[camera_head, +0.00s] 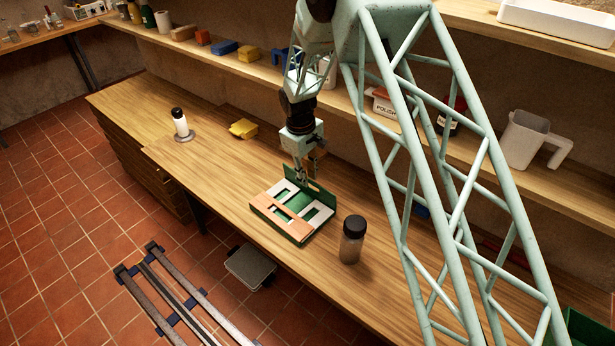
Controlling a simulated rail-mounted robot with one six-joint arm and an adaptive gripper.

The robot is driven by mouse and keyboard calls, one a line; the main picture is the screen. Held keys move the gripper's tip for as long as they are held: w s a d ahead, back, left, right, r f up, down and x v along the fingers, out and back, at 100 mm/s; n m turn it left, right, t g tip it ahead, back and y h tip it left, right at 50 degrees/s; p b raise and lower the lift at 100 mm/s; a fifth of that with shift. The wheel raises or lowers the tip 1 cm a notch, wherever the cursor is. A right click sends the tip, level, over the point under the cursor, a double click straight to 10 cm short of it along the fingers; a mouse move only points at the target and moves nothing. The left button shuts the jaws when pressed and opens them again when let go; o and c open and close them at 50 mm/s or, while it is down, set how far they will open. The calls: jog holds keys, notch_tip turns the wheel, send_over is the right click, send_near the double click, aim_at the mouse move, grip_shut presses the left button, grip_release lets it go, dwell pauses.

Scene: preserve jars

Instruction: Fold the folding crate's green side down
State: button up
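The folding crate (300,236) sits on the wooden workbench. Its green side (318,194) stands up along the far edge. Its white sides (321,215) and orange side (276,211) lie flat over the green base. My gripper (301,178) points down at the left part of the green side, close to its top edge. The picture is too small to tell whether the fingers touch the side or whether they are open or shut.
A shelf with a white jug (525,139) runs behind. Bench left of the crate is clear.

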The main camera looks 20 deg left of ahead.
grip_shut()
